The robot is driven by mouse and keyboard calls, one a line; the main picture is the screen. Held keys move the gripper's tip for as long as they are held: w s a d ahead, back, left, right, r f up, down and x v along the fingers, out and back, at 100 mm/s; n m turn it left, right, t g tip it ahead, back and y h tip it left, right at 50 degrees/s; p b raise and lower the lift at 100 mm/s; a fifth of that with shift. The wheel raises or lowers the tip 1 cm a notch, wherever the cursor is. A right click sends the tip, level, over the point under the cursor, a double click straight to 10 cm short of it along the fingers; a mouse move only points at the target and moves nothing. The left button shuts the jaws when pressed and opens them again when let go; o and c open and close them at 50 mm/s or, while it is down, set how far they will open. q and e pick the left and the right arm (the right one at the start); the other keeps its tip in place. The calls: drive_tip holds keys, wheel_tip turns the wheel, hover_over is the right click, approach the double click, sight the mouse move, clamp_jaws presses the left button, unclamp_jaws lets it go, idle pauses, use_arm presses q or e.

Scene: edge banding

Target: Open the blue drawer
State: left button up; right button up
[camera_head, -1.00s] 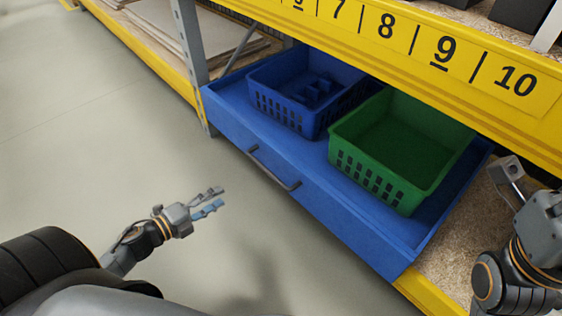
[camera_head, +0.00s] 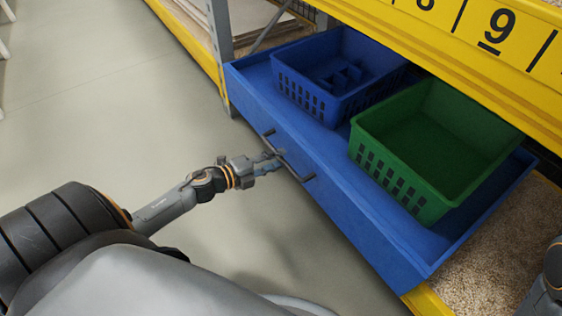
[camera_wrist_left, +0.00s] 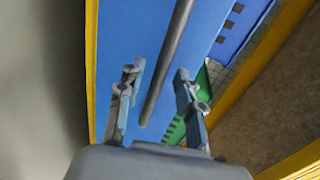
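The blue drawer (camera_head: 345,215) sticks out from the shelf in the head view, partly open, with a dark bar handle (camera_head: 297,172) on its front. My left gripper (camera_head: 272,158) is at the handle. In the left wrist view, the gripper (camera_wrist_left: 158,85) is open, its two fingers apart on either side of the handle bar (camera_wrist_left: 170,55), with gaps visible between bar and fingers. The blue drawer front (camera_wrist_left: 125,35) lies behind the bar. My right gripper is out of view; only a bit of the right arm shows at the right edge.
A blue basket (camera_head: 308,98) and a green basket (camera_head: 375,178) stand in the drawer. A yellow shelf beam (camera_head: 470,60) with numbers runs above it, and a grey post (camera_head: 219,40) stands at its left end. The floor in front is clear.

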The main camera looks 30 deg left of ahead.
use_arm(q)
drive_tip(key=shift+x, duration=1.1)
clamp_jaws()
